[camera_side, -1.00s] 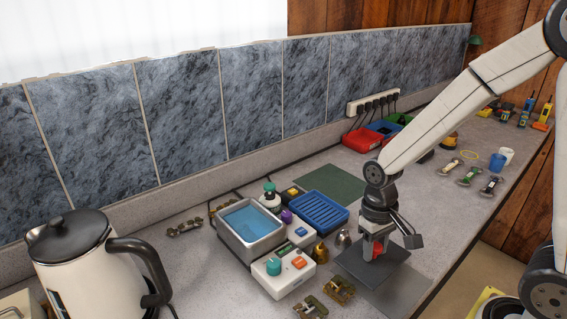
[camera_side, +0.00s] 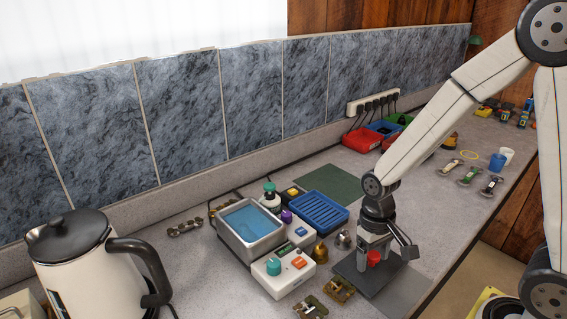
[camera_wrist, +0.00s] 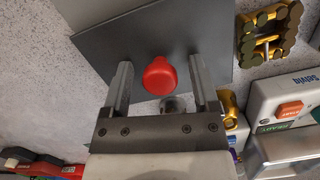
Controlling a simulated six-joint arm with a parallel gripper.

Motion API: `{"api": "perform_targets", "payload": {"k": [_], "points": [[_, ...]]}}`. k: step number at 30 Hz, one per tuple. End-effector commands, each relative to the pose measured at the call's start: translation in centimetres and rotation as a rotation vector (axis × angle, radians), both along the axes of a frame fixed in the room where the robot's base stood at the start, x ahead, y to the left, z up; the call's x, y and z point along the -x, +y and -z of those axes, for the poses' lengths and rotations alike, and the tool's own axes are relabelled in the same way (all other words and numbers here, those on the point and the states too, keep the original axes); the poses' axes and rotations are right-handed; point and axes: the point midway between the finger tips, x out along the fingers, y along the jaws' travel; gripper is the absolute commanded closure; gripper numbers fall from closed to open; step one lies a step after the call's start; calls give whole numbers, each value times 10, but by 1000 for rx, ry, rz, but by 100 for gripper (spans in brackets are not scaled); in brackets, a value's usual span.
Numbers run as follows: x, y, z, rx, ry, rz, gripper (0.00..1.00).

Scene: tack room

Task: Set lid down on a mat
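The lid (camera_side: 350,275) is a dark grey flat plate with a red knob (camera_side: 374,258). It lies flat, covering part of a lighter grey mat (camera_side: 405,292) at the counter's front edge; how much mat is under it is hidden. In the wrist view the lid (camera_wrist: 220,40) fills the upper middle and a strip of mat (camera_wrist: 85,10) shows at upper left. My gripper (camera_wrist: 162,80) is around the knob (camera_wrist: 160,78), its fingers standing apart with a gap on each side. The gripper (camera_side: 370,262) points down over the lid in the side view.
A blue ribbed tray (camera_side: 322,211) and green mat (camera_side: 331,183) lie behind.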

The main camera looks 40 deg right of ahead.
Motion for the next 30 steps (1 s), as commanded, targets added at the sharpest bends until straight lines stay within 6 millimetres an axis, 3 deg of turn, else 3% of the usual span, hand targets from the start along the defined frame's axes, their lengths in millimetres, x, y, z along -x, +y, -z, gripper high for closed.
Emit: {"api": "perform_targets", "payload": {"k": [14,20,30], "points": [[-1,0,-9,0,-4,0,23],[-4,-1,-27,0,-6,0,23],[-9,-2,-74,0,-6,1,23]]}}
